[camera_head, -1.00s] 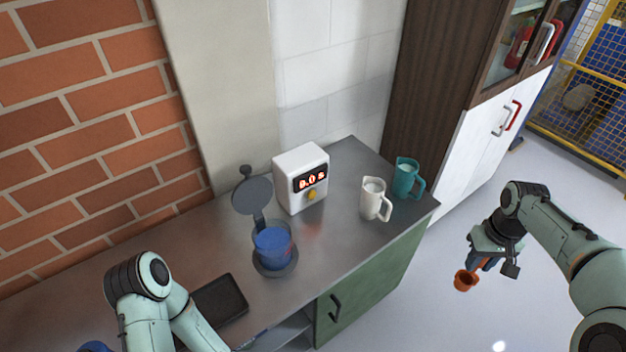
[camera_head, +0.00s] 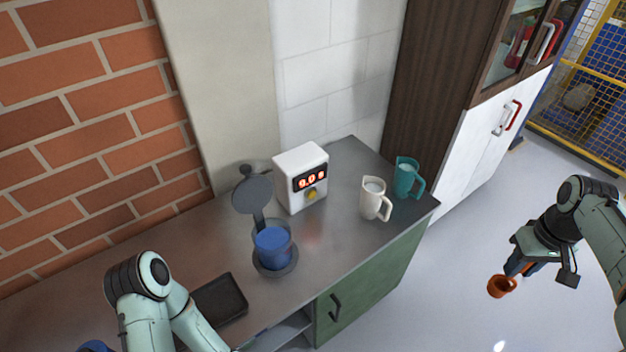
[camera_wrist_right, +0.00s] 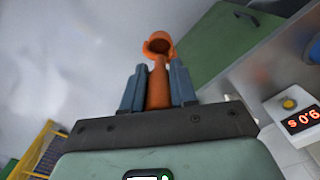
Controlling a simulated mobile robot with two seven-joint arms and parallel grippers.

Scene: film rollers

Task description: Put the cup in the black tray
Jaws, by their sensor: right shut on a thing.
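An orange cup (camera_head: 501,287) with a long straight handle hangs over the floor at the right, clear of the counter. My right gripper (camera_head: 517,268) is shut on its handle. In the right wrist view, the handle of the orange cup (camera_wrist_right: 158,46) runs between the two blue-grey fingers of my right gripper (camera_wrist_right: 158,75), and the cup end points away from the palm. The black tray (camera_head: 222,297) lies flat on the counter at the lower left, partly behind my left arm. My left gripper is outside the picture.
On the counter stand a clear container of blue material (camera_head: 273,243) on a dark round base, a white box with a red display (camera_head: 302,178), a white pitcher (camera_head: 373,199) and a teal pitcher (camera_head: 406,178). The counter's front edge lies between the cup and tray.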

